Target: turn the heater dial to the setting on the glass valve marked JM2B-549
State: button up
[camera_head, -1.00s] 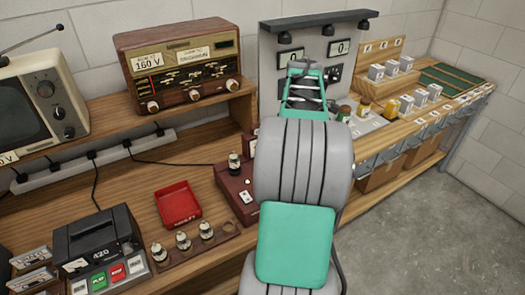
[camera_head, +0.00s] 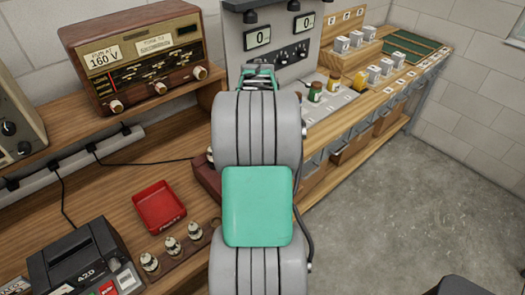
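A grey instrument panel (camera_head: 232,45) stands at the back with two meters reading 0 and a row of dark knobs (camera_head: 288,54). I cannot tell which knob is the heater dial. Several glass valves (camera_head: 172,246) stand in a wooden rack (camera_head: 185,266) at the lower left; their markings are too small to read. A dark red box (camera_head: 207,180) is mostly hidden behind my arm, with part of another valve on it. My gripper (camera_head: 259,78) is at the far end of my arm in front of the panel. Its fingertips are hidden, so its opening does not show.
A red tray (camera_head: 160,206) lies on the bench. A wooden radio (camera_head: 135,55) marked 160 V stands on the shelf at left, a black tape deck (camera_head: 85,263) below.

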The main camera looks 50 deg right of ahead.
jog(key=shift+c, duration=0.5)
grip_shut()
